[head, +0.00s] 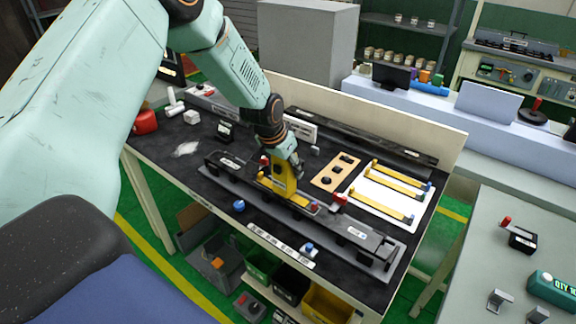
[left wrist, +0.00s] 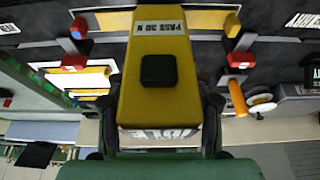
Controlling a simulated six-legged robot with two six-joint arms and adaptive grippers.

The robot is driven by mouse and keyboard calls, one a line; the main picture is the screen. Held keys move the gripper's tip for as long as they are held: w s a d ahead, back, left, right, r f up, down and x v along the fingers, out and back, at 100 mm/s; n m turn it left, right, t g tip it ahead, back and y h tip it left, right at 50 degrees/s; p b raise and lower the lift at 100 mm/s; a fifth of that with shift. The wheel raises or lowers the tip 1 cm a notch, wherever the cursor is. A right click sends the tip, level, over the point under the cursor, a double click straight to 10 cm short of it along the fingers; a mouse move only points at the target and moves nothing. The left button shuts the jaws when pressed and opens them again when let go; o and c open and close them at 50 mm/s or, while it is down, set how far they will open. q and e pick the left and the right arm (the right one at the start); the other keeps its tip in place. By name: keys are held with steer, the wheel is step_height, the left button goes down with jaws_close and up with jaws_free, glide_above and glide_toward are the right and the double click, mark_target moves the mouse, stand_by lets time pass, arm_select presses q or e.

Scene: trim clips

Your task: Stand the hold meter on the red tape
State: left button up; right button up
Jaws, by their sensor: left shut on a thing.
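The hold meter (head: 283,182) is a yellow block over the middle of the dark workbench. In the left wrist view the hold meter (left wrist: 160,100) fills the centre, with a "PASS 30 N" label and a black square pad. My left gripper (head: 286,163) is shut on it from above; its dark fingers flank the meter in the left wrist view. A yellow strip (head: 299,200) with a red and a blue end piece lies close by on the long grey fixture. I cannot tell whether the meter touches it. I cannot make out the red tape. My right gripper is not in view.
A white board (head: 382,208) with yellow strips and a wooden block with holes (head: 336,172) lie to the right. A red clip (head: 339,199) and a blue knob (head: 239,206) are near the grey fixture (head: 345,238).

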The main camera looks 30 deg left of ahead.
arm_select(q)
steer(key=o, duration=0.6)
steer(key=shift+d+r, duration=0.1)
steer(key=shift+d, duration=0.1)
steer(key=o, duration=0.3)
steer(key=shift+s+d+r, duration=0.1)
steer(key=shift+o, duration=0.9)
steer(key=shift+a, duration=0.2)
steer(key=v, duration=1.1)
steer(key=shift+d, duration=0.1)
steer(key=shift+s+r, duration=0.1)
steer(key=shift+r, duration=0.25)
steer(key=shift+a, duration=0.2)
steer(key=shift+d+f, duration=0.15)
